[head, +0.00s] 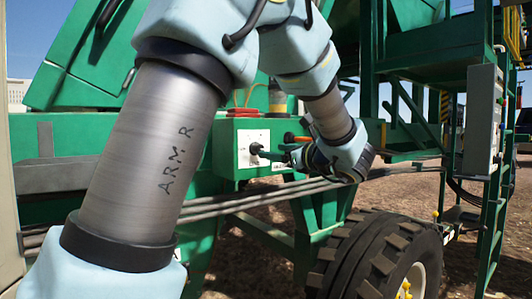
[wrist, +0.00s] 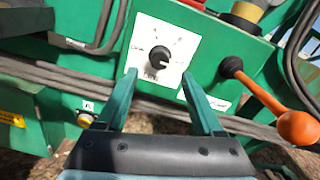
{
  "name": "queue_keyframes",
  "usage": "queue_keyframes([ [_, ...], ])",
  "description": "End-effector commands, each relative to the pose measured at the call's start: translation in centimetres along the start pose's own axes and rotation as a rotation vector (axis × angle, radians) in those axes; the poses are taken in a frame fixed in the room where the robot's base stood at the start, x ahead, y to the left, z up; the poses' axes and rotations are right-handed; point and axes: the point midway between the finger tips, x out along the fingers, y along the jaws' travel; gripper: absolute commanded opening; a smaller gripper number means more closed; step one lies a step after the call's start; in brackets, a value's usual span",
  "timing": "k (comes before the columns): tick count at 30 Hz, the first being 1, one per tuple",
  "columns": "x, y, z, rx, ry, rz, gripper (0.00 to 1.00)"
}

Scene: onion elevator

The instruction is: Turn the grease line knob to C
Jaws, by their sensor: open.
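The grease line knob (wrist: 159,56) is a dark knob on a white plate (wrist: 176,38) on a green control box. In the wrist view it sits above and between my two fingertips. The plate's letters are too small to read, so I cannot tell the knob's setting. My gripper (wrist: 158,78) is open, with its two green fingers apart and nothing between them. In the head view the knob (head: 257,149) shows at the left of my gripper (head: 273,155). I cannot tell whether a finger touches it.
An orange-ended lever (wrist: 297,127) sticks out right of the plate. A yellow-ringed button (wrist: 86,120) is at lower left. Grey pipes (head: 240,203) run below the box. A large tyre (head: 375,255) stands below my wrist. A grey cabinet (head: 482,118) is at right.

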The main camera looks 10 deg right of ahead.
Motion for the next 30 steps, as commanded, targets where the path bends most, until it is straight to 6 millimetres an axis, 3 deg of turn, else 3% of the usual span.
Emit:
queue_keyframes([
  [3,-2.2,0.0,0.0,-0.002,0.001,-0.003,0.69],
  [9,-4.2,0.0,0.0,-0.001,0.001,-0.001,0.69],
  [22,-4.1,0.5,-0.3,-0.003,0.011,0.013,0.69],
  [26,-1.9,3.6,-2.2,-0.033,0.093,0.103,0.69],
  [30,1.0,11.0,-6.7,-0.142,0.275,0.321,0.69],
])
